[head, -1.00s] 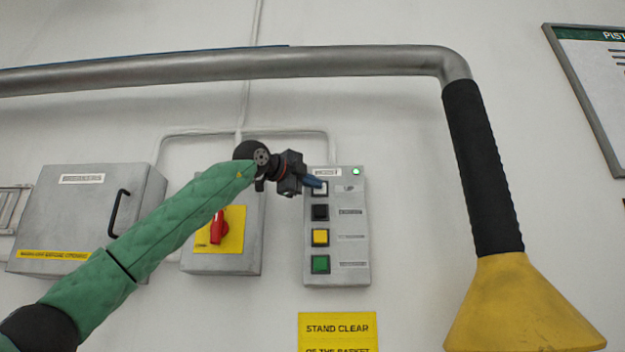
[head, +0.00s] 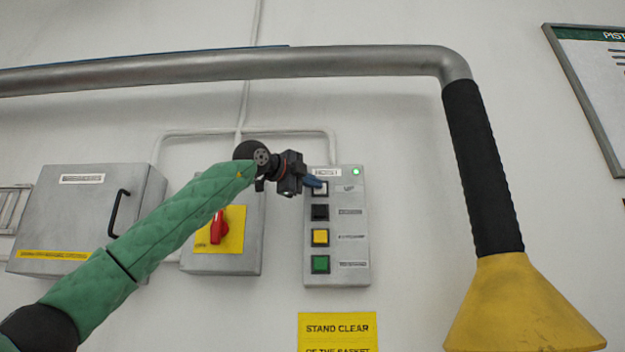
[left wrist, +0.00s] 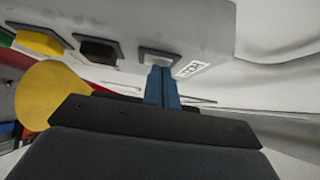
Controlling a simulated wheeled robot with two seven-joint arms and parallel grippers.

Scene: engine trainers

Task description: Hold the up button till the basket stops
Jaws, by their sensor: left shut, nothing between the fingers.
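The grey control box (head: 345,272) on the wall has a white button (head: 319,189) at the top beside the label UP, with black (head: 320,212), yellow (head: 320,236) and green (head: 320,264) buttons below. My left gripper (head: 314,182) is shut, its blue fingertips at the white button and covering part of it. In the left wrist view, the blue fingers (left wrist: 162,86) reach up to the white button (left wrist: 160,56); I cannot tell how far it is pressed. The basket is not in view. My right gripper is not in view.
A green lamp (head: 356,171) is lit on the box. To the left are a switch box with a red handle (head: 217,228) and a grey cabinet (head: 80,215). A pipe (head: 250,64) runs above, ending in a yellow funnel (head: 520,310) at right. A yellow sign (head: 337,330) hangs below.

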